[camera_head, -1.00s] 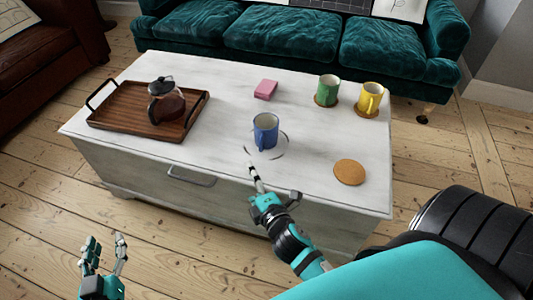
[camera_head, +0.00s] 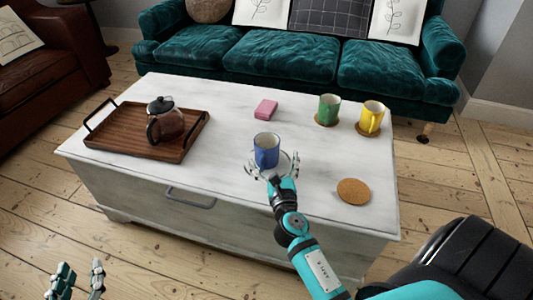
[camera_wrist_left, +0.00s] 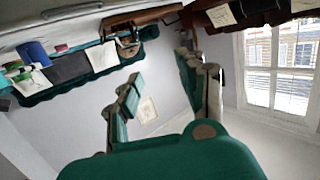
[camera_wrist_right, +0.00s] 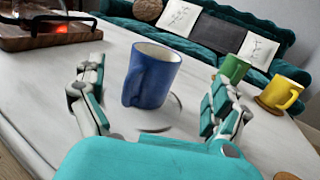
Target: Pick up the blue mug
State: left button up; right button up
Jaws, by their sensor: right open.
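The blue mug (camera_head: 266,150) stands upright on the white chest-like table, near its front middle. It fills the middle of the right wrist view (camera_wrist_right: 152,82), with its handle on the near left side. My right gripper (camera_head: 271,171) is open just in front of the mug, its fingers spread to either side of it. In the right wrist view a gap shows between the mug and each finger. My left gripper (camera_head: 78,278) is open and empty, low at the front left, away from the table.
A wooden tray (camera_head: 112,143) with a glass coffee pot (camera_head: 167,122) is at the table's left. A pink block (camera_head: 265,109), green mug (camera_head: 329,109) and yellow mug (camera_head: 372,117) stand behind. A cork coaster (camera_head: 353,191) lies right. A teal sofa (camera_head: 290,62) is behind the table.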

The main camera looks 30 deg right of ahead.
aim_at(269, 150)
jog(key=x, duration=0.3)
jog(key=shift+w+d, duration=0.15)
jog(key=shift+w, duration=0.2)
jog(key=b+x, duration=0.1)
jog(key=x, duration=0.3)
jog(key=shift+w, duration=0.25)
jog(key=shift+w+r, duration=0.1)
jog(key=shift+w, duration=0.15)
pick_arm(q)
jog(key=r, duration=0.1)
jog(key=r+t, duration=0.2)
jog(key=shift+w+d+r+h, duration=0.3)
jog(key=shift+d+r+h, duration=0.05)
jog(key=shift+d+h, duration=0.05)
pick_arm(e)
jog(key=shift+c, duration=0.4)
jog(key=c, duration=1.6)
jog(key=shift+c, duration=0.5)
jog(key=shift+r, duration=0.15)
